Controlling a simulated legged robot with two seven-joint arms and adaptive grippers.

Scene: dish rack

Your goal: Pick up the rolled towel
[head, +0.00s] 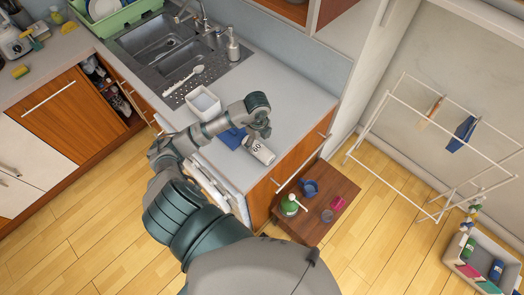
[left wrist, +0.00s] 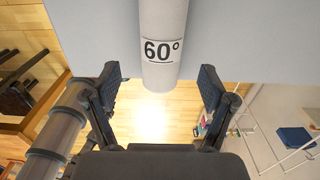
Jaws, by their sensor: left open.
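The rolled towel (head: 260,151) is a pale cylinder with a dark "60°" mark, lying near the front corner of the grey counter. My left gripper (head: 262,130) is just above and behind it in the head view. In the left wrist view the towel (left wrist: 163,25) points down from the top edge, its near end between the two spread fingers of my left gripper (left wrist: 159,76). The gripper is open, with gaps on both sides of the towel. Its far end is out of that view. My right gripper is not in view.
A blue cloth (head: 232,138) lies left of the towel, partly behind my arm. A white container (head: 203,103) stands farther left, near the sink (head: 168,45). A low brown table (head: 325,207) with a green bottle (head: 290,206) stands below the counter. A drying rack (head: 437,128) is at right.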

